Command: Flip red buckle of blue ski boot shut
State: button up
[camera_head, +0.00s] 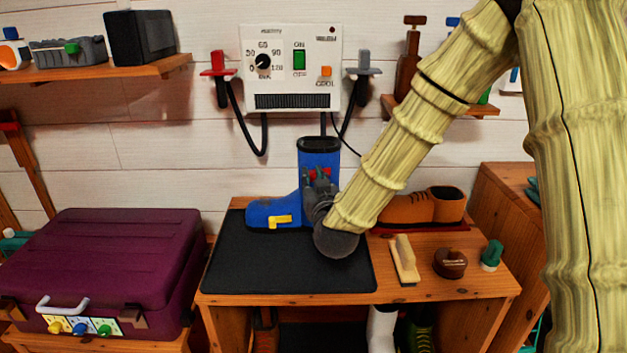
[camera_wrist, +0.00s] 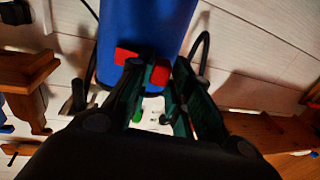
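The blue ski boot (camera_head: 318,153) stands upright on the black mat (camera_head: 245,262), its toe to the left. A yellow buckle (camera_head: 281,221) is on its foot. The red buckle (camera_head: 321,172) shows on the shaft, partly hidden by my gripper (camera_head: 322,182). In the wrist view, red parts of the buckle (camera_wrist: 160,75) show at and between the fingertips of my gripper (camera_wrist: 158,70), against the blue shaft (camera_wrist: 145,30). The fingers are partly apart, with a narrow gap. I cannot tell whether they touch the buckle or whether its lever is up or down.
A brown shoe (camera_head: 450,205), a brush (camera_head: 404,259), a brown round tin (camera_head: 450,263) and a green-topped item (camera_head: 492,254) are on the bench right of the mat. A purple suitcase (camera_head: 115,255) lies left. A wall dryer unit (camera_head: 291,65) hangs above the boot.

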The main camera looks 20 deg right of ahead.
grip_shut()
jog(key=shift+a, duration=0.1)
jog(key=shift+w+a+r+m+h+p, duration=0.1)
jog(key=shift+w+m+h+p, duration=0.2)
jog(key=shift+m+h, duration=0.35)
jog(key=shift+w+m+g+h, duration=0.25)
jog(key=shift+m+g+h, duration=0.2)
jog(key=shift+h, duration=0.6)
jog(key=shift+a, duration=0.1)
jog(key=o, duration=0.7)
grip_release()
jog(key=shift+c, duration=0.2)
